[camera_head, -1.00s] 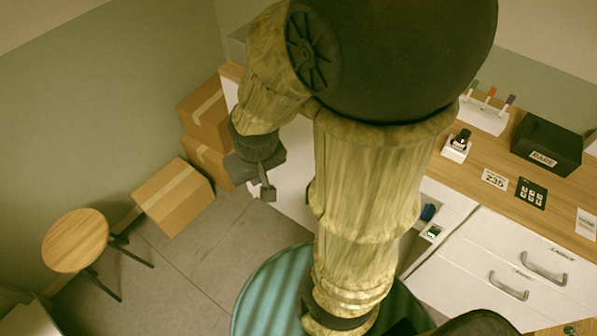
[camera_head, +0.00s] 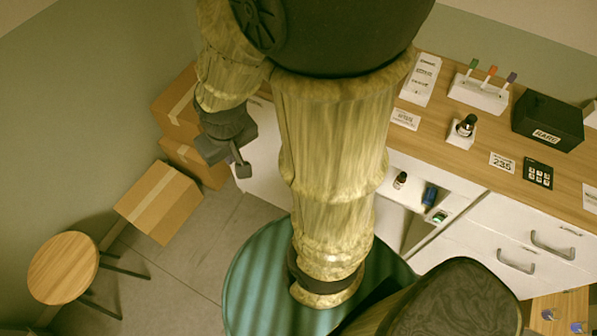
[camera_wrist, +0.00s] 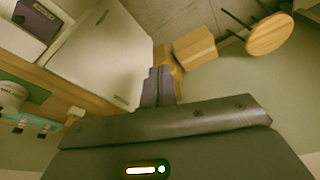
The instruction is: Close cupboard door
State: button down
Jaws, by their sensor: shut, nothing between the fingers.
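A white panel, seemingly the cupboard door (camera_head: 264,158), shows between my gripper and my arm in the head view. A large white panel (camera_wrist: 100,55) also shows in the wrist view, left of the fingers. The cupboard front is open right of my arm, with a small dark bottle (camera_head: 400,180), a blue item (camera_head: 430,195) and a green-lit item (camera_head: 439,216) inside. My gripper (camera_head: 243,170) is shut and empty, close to the panel's left side; its fingers (camera_wrist: 158,85) also show in the wrist view. I cannot tell whether they touch it. My arm hides part of the cupboard.
Cardboard boxes (camera_head: 158,202) stand left of my gripper, and a round wooden stool (camera_head: 63,267) is farther left. The wooden counter (camera_head: 455,150) holds a black box (camera_head: 547,120), a marker rack (camera_head: 478,94) and a bottle on a stand (camera_head: 463,131). Grey floor lies between the boxes and my base.

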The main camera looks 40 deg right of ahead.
jog(key=w+d+f+m+g+h+b, duration=0.1)
jog(key=d+f+m+h+b, duration=0.1)
jog(key=f+m, duration=0.7)
jog(key=w+d+f+m+g+h+b, duration=0.2)
jog(key=d+f+m+b, duration=0.2)
jog(key=f+m, duration=0.6)
jog(key=w+d+f+m+g+h+b, duration=0.2)
jog(key=d+f+m, duration=0.4)
jog(key=f+m, duration=0.3)
jog(key=m+b, duration=0.1)
jog(key=m, duration=0.2)
jog(key=shift+d+f+m+h, duration=0.15)
jog(key=shift+d+m+h, duration=0.15)
jog(key=shift+d+h, duration=0.1)
jog(key=shift+s, duration=0.15)
jog(key=s+d+f+b, duration=0.1)
jog(key=d+f+b, duration=0.1)
jog(key=d+f, duration=0.6)
jog(key=shift+d, duration=0.6)
